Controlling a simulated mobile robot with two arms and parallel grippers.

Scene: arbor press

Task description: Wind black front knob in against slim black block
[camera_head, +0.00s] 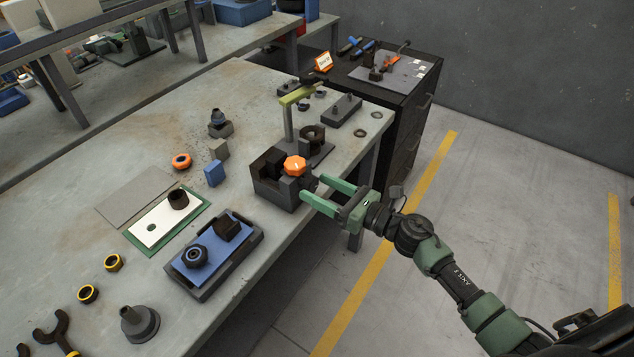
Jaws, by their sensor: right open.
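A dark press fixture (268,187) stands near the right edge of the workbench, with an orange knob (295,165) on top. A dark block (274,161) stands upright in it. I cannot tell for sure whether this is the slim black block. The black front knob (309,183) appears as a small dark shape on the fixture's front side, partly hidden by the fingers. My right gripper (312,187) has green fingers, is open, and reaches in from the right with its tips beside this knob. Contact is too small to tell. My left gripper is out of view.
A yellow-green arm (297,95) on a post rises behind the fixture. A black cabinet (405,95) adjoins the bench. The floor at right is clear.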

